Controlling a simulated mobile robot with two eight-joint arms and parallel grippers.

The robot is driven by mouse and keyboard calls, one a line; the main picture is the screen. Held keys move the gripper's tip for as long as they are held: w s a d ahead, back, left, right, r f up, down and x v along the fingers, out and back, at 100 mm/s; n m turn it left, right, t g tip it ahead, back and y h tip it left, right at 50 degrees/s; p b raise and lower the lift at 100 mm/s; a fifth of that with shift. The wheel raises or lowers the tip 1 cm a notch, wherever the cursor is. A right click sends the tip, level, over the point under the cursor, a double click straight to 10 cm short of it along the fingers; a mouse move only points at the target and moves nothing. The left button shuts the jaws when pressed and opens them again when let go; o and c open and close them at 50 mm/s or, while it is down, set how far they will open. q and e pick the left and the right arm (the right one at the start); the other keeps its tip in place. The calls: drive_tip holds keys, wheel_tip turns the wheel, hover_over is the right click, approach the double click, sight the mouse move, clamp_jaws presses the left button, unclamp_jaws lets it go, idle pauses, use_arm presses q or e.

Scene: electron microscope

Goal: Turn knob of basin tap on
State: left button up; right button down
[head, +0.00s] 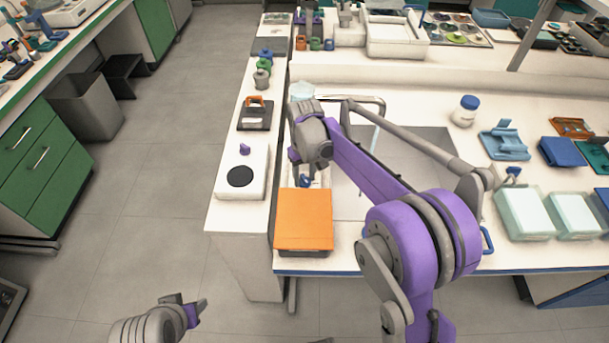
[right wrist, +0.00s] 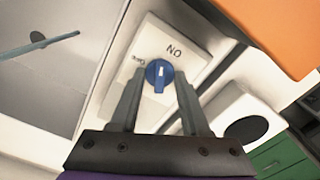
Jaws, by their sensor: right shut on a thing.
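The tap knob is a small blue dial (right wrist: 158,75) with a white mark, on a white panel (right wrist: 190,48) lettered "ON". Another, partly hidden word lies to its left. The knob also shows in the head view (head: 305,182), below my right gripper (head: 304,177). In the right wrist view, my right gripper (right wrist: 158,88) has its fingers on either side of the knob and is shut on it. The grey basin (head: 430,150) lies right of the knob. A thin pale blue streak (right wrist: 60,39) crosses it near the dark drain. My left gripper (head: 190,311) is low at left, its opening unclear.
An orange box (head: 303,222) stands just in front of the knob panel. A white device with a black disc (head: 241,176) is on the left bench. Blue and green trays and boxes (head: 523,213) fill the right side. The floor at left is open.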

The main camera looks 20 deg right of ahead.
sight(304, 178)
drive_tip(key=m, duration=0.5)
drive_tip(key=shift+m, duration=0.3)
idle(0.4)
drive_tip(key=shift+c, duration=1.9)
unclamp_jaws()
wheel_tip(304, 178, up, 11)
drive_tip(key=p, duration=0.1)
drive_tip(key=shift+f, duration=0.1)
